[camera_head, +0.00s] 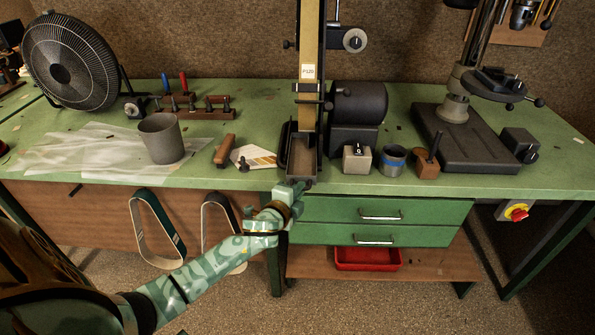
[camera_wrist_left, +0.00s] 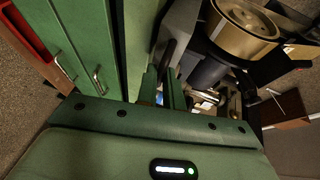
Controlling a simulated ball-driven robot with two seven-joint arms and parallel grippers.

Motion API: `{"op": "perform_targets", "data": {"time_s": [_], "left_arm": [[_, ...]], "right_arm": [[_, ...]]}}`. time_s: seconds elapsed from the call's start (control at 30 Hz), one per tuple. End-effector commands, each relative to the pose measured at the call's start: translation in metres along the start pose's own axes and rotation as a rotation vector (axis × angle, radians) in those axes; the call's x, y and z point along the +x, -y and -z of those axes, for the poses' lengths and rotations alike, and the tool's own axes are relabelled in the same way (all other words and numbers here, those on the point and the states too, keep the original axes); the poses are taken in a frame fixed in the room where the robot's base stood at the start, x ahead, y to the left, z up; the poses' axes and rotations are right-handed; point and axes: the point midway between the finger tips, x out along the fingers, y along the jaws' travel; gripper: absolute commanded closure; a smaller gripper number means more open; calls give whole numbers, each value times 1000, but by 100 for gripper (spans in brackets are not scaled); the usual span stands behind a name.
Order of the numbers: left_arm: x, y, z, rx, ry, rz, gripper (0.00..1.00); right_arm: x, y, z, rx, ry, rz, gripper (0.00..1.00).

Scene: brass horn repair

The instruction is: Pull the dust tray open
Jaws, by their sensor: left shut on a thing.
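The dust tray (camera_head: 301,160) is a dark, open-topped box under the belt sander's upright belt (camera_head: 310,40), at the front edge of the green bench. My left gripper (camera_head: 297,187) comes up from below and is shut on the tray's front end. The exact grip point is small and partly hidden by the gripper. In the left wrist view the two green fingers (camera_wrist_left: 172,97) reach close together toward dark sander parts; what lies between them is hard to make out. My right gripper does not show.
A grey switch box (camera_head: 357,158) and a blue-banded cup (camera_head: 392,160) stand right of the sander. Green drawers (camera_head: 378,208) are below right. Sanding belts (camera_head: 152,228) hang below the bench edge.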

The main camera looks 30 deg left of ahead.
Motion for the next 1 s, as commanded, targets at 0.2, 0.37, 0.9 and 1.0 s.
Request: {"op": "perform_targets", "data": {"time_s": [0.2, 0.37, 0.9, 1.0], "left_arm": [[-26, -5, 11, -2, -1, 2, 100], [-26, -6, 11, -1, 0, 3, 100], [-30, -5, 10, -1, 0, 3, 82], [-43, -5, 11, -1, 0, 2, 82]], "right_arm": [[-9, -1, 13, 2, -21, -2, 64], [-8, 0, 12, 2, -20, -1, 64], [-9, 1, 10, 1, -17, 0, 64], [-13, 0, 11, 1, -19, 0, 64]]}}
